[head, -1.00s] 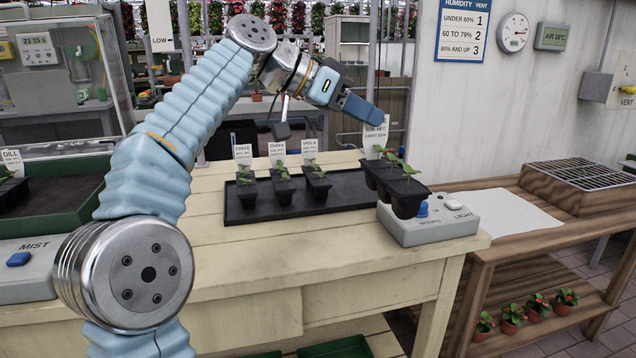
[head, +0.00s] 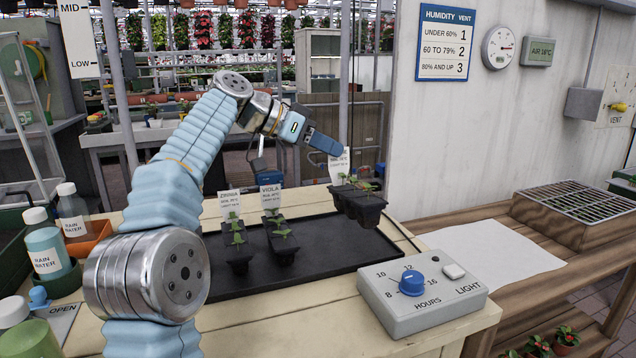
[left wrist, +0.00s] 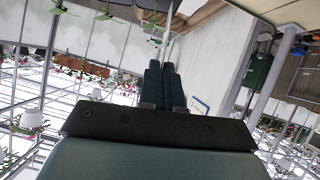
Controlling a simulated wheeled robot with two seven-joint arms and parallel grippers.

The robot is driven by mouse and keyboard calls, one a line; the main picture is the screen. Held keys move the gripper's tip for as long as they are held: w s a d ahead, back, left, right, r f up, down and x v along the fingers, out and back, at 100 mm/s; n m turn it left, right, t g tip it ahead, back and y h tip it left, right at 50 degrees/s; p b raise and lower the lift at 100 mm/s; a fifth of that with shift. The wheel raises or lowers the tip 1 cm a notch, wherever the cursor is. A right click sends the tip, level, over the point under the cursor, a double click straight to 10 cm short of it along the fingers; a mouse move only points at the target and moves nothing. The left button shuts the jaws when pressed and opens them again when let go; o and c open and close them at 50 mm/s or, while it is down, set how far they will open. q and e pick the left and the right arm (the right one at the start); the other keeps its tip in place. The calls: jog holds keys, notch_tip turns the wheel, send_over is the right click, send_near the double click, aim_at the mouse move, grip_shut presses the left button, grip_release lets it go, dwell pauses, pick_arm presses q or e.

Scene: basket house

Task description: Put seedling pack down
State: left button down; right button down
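The held seedling pack (head: 362,211) is a black cell pack with small green seedlings and a white label. In the head view it shows over the right part of the black tray (head: 325,262); any gap beneath it is hard to judge. My left gripper (head: 338,150) is above it, its blue fingers closed at the top of the label. Two other packs, labelled Zinnia (head: 239,256) and Viola (head: 284,247), stand in the tray left of the held pack. My right gripper is out of view.
A grey light-timer box (head: 430,305) with a blue dial stands at the bench's front right, near the tray. Rain water bottles (head: 46,245) stand at the left. A lower wooden table (head: 440,230) with white paper (head: 490,248) lies to the right.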

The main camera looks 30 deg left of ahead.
pick_arm(q)
jog(key=w+a+f, duration=0.3)
jog(key=w+f, duration=0.2)
jog(key=f, duration=0.4)
jog(key=shift+a+f, duration=0.15)
jog(key=shift+f, duration=0.05)
jog(key=shift+f+b, duration=0.25)
jog(key=shift+b, duration=0.1)
jog(key=c, duration=1.2)
grip_release()
jog(key=shift+r, duration=0.1)
jog(key=shift+c, duration=0.2)
jog(key=shift+r, duration=0.1)
jog(key=v, duration=1.2)
jog(key=shift+r, duration=0.1)
